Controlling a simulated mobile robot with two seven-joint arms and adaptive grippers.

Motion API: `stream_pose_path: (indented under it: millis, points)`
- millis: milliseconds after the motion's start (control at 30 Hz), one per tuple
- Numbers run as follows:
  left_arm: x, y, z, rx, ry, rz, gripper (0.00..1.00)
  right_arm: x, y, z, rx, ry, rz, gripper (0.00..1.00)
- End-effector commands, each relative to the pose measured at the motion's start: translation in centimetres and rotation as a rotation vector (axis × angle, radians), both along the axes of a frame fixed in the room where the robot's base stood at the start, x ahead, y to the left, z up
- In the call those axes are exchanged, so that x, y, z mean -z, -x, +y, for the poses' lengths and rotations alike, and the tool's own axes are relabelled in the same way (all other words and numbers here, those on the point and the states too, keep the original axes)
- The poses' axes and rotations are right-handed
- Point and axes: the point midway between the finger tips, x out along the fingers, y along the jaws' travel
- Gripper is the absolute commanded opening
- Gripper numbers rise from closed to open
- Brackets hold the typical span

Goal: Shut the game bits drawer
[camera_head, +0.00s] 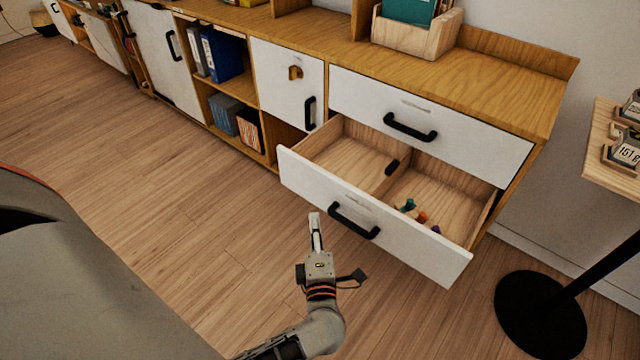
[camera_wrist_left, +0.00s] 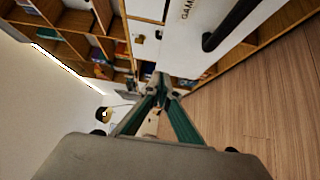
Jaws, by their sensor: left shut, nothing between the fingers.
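The game bits drawer (camera_head: 300,172) is the lower drawer of the wooden cabinet and is pulled well out. Its white front has a black handle (camera_head: 354,220) and a small label. Small coloured pieces (camera_head: 418,215) lie in its right compartment. My left gripper (camera_head: 315,220) is shut and empty, in front of the drawer front, left of the handle. I cannot tell if it touches the front. In the left wrist view, the white front (camera_wrist_left: 210,18) with part of its lettering and the handle (camera_wrist_left: 232,24) shows beyond the shut fingers (camera_wrist_left: 160,85). My right gripper is not in view.
The upper drawer (camera_head: 450,135) is shut. Left of it are a white cabinet door (camera_head: 283,80) and shelves with binders (camera_head: 222,52). A black round stand base (camera_head: 540,312) is on the floor at right. The wooden floor (camera_head: 180,190) before the cabinet is clear.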

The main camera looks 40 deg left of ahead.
Motion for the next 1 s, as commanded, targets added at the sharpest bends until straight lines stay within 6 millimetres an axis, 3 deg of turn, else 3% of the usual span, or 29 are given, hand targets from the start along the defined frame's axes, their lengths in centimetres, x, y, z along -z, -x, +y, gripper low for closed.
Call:
stream_pose_path:
  millis: [267,667,1000]
  points:
    - [0.3,-1.8,1.9,-0.020,0.017,-0.004,0.00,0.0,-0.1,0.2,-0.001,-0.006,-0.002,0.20]
    - [0.5,-7.7,6.9,-0.019,0.015,0.000,0.00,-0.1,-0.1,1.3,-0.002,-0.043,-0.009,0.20]
    - [0.5,-11.2,6.5,-0.018,0.018,0.001,0.00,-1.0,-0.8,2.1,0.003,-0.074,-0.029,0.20]
